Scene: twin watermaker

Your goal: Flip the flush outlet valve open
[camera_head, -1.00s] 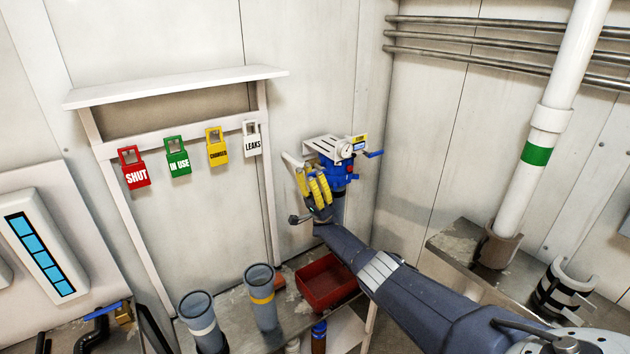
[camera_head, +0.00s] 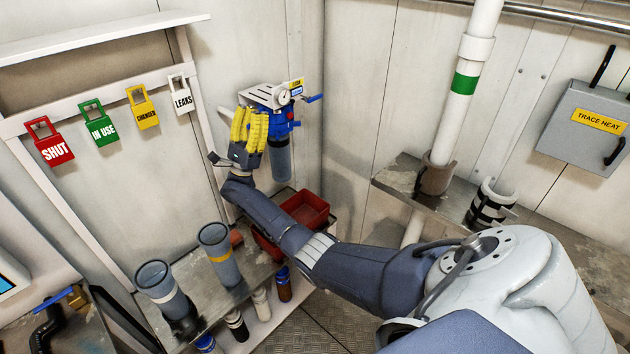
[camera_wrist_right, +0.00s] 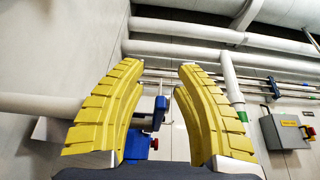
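A blue filter unit (camera_head: 282,127) with a white bracket, a round gauge and a grey lower body hangs on the back wall. A blue lever (camera_head: 314,98) sticks out from its right side beside a small yellow tag (camera_head: 296,84); I cannot read the tag, so I cannot tell whether this is the flush outlet valve. My right gripper (camera_head: 250,112), with yellow ribbed fingers, is in front of the unit's left side. It covers part of the unit. In the right wrist view the gripper (camera_wrist_right: 159,64) is open and empty, with blue unit parts beyond the fingers. My left gripper is out of view.
Another blue lever (camera_head: 55,299) sits on black pipework at the lower left. Tags hang from a white frame (camera_head: 100,117). Grey cups (camera_head: 218,254) stand on the metal bench below; a red bin (camera_head: 306,207) is under the unit. A white pipe (camera_head: 464,95) stands at right.

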